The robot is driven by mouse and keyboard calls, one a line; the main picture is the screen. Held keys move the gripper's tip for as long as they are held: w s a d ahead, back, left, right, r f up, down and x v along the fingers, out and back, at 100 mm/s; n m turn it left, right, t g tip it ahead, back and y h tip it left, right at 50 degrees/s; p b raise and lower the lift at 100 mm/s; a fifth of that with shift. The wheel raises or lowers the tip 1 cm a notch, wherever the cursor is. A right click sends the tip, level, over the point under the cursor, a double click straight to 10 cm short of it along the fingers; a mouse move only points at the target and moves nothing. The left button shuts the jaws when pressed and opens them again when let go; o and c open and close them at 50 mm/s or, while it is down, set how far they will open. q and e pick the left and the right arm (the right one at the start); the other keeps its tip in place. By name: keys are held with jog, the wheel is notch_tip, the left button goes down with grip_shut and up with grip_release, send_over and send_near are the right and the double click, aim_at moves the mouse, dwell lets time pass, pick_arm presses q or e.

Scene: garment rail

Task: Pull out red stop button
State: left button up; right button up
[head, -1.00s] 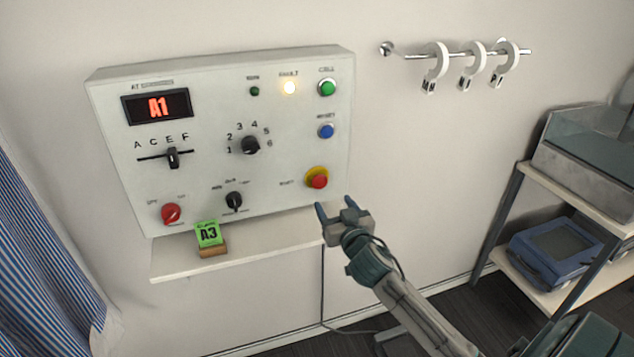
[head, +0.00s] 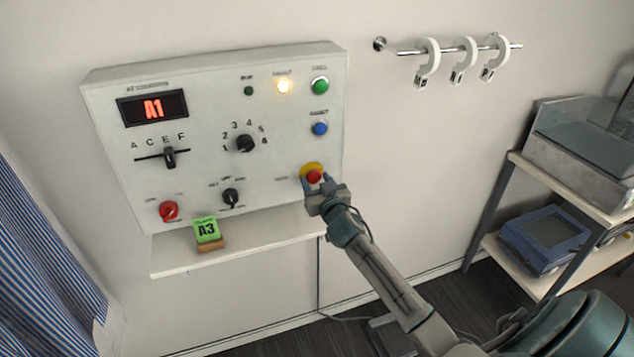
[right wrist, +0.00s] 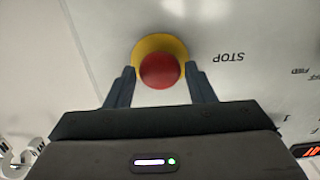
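The red stop button (head: 313,177) sits on a yellow collar at the lower right of the wall control panel (head: 215,180). In the right wrist view the red button (right wrist: 160,71) lies between the two fingertips, with the word STOP beside it. My right gripper (head: 316,184) is at the button in the head view. Its fingers (right wrist: 161,84) are open, one on each side of the button; a gap shows on both sides. My left gripper is not in view.
The panel also has a red knob (head: 168,211), a blue button (head: 320,128) and a green button (head: 320,85). A rail with white rings (head: 463,60) is at the right.

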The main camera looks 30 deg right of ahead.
grip_shut()
jog(key=shift+s+f+b, duration=0.3)
jog(key=shift+s+b, duration=0.05)
jog(key=shift+b, duration=0.05)
jog(key=shift+s+a, duration=0.15)
jog(key=shift+s, duration=0.25)
jog(key=shift+s+r, duration=0.1)
jog(key=shift+r, duration=0.05)
jog(key=shift+o, duration=2)
grip_release()
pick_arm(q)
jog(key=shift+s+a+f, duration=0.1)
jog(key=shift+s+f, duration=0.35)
pick_arm(e)
jog(key=shift+s+r, duration=0.1)
jog(key=shift+r, duration=0.05)
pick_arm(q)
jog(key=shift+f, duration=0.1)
pick_arm(e)
jog(key=shift+s, duration=0.1)
